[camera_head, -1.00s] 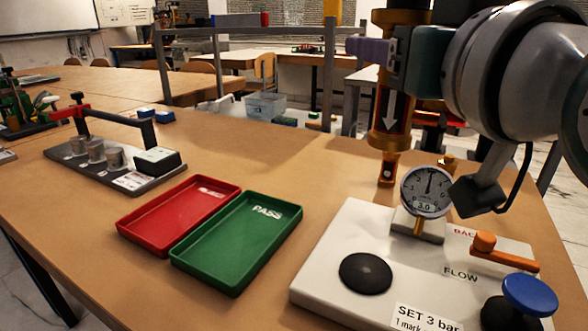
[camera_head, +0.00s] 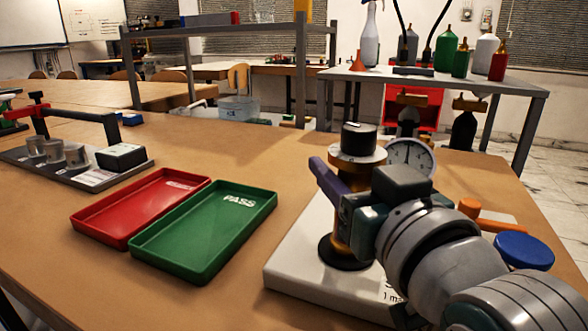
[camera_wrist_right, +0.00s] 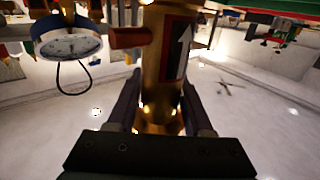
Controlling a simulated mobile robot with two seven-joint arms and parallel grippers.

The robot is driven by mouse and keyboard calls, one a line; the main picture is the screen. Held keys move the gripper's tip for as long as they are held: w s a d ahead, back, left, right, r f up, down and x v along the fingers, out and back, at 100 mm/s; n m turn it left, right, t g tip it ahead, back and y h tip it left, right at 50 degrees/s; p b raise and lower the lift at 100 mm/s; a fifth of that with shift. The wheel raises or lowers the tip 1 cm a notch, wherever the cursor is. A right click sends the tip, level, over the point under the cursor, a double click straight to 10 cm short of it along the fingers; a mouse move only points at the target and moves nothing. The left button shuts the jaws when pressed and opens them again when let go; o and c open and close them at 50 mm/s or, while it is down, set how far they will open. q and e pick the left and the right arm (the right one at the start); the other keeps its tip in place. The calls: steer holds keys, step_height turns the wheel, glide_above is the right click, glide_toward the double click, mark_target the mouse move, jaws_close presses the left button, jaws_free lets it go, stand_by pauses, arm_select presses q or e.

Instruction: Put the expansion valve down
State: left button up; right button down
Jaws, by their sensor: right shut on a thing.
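The expansion valve (camera_head: 349,225) is a brass cylinder with a black knob on top. It stands upright over the black round pad at the left of the white gauge rig board (camera_head: 290,273); its lower end appears to meet the pad, but I cannot tell whether it bears on it. My right gripper (camera_head: 345,192) is shut around the valve's body, its purple finger showing on the left side. In the right wrist view both fingers flank the brass body (camera_wrist_right: 160,98), which carries a white arrow label. My left gripper is not in view.
The dial gauge (camera_head: 411,158) stands close behind the valve; an orange lever (camera_head: 490,220) and blue knob (camera_head: 524,250) are to its right. A green PASS tray (camera_head: 205,235) and a red tray (camera_head: 140,207) lie left.

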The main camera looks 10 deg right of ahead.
steer(key=shift+f, duration=0.1)
steer(key=shift+c, duration=1.5)
jaws_free()
